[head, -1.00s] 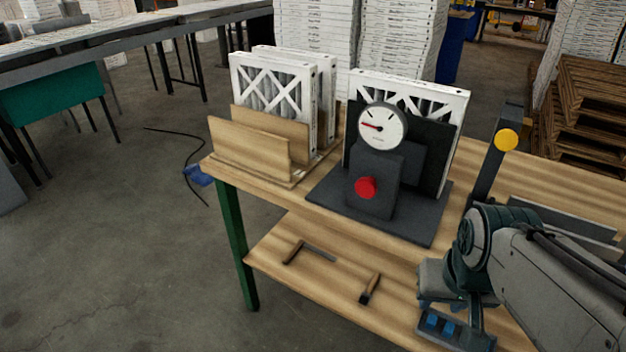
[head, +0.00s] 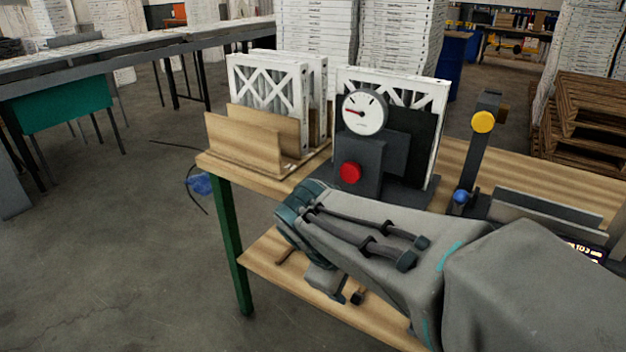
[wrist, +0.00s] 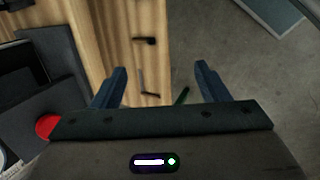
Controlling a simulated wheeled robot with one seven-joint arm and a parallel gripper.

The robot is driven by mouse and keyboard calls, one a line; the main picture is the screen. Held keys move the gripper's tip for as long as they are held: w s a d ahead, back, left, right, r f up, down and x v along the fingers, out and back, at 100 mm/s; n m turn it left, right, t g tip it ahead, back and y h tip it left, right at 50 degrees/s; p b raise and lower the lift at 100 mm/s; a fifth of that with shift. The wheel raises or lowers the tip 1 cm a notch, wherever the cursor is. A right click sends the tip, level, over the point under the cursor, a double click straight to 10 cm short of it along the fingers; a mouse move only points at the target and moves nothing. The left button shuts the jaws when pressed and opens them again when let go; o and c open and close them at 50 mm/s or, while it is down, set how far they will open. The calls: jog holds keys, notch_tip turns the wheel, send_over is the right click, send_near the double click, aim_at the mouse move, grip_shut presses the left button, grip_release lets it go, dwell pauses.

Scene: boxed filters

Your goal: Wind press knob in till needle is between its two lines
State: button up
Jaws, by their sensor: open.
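The press (head: 360,162) stands on the bench with a white filter held upright behind it. Its red knob (head: 349,173) is on the front. The round white gauge (head: 362,112) sits above; its red needle points left and slightly up. Short dark marks show near the top of the dial, and the needle is apart from them. In the wrist view the red knob (wrist: 47,126) is at the left edge, outside the jaws. My gripper (wrist: 158,84) is open and empty, over the lower shelf's side. In the head view my arm hides most of it.
A wooden rack (head: 250,140) with white filters stands left of the press. A dark post with a yellow disc (head: 483,121) and a blue knob (head: 461,196) stands right. Small tools lie on the lower shelf (head: 262,250). Floor left of the bench is mostly open.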

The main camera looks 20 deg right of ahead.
jog(key=w+d+f+n+t+h+b, duration=0.1)
jog(key=w+d+f+n+h+b, duration=0.1)
jog(key=w+d+n+h+b, duration=0.3)
jog(key=n+t+h+b, duration=0.4)
jog(key=n+t+b, duration=0.4)
jog(key=n, duration=0.5)
send_near(349, 175)
jog(key=b+x, duration=0.2)
jog(key=x, duration=0.7)
jog(key=shift+w+d, duration=0.2)
jog(key=c, duration=1)
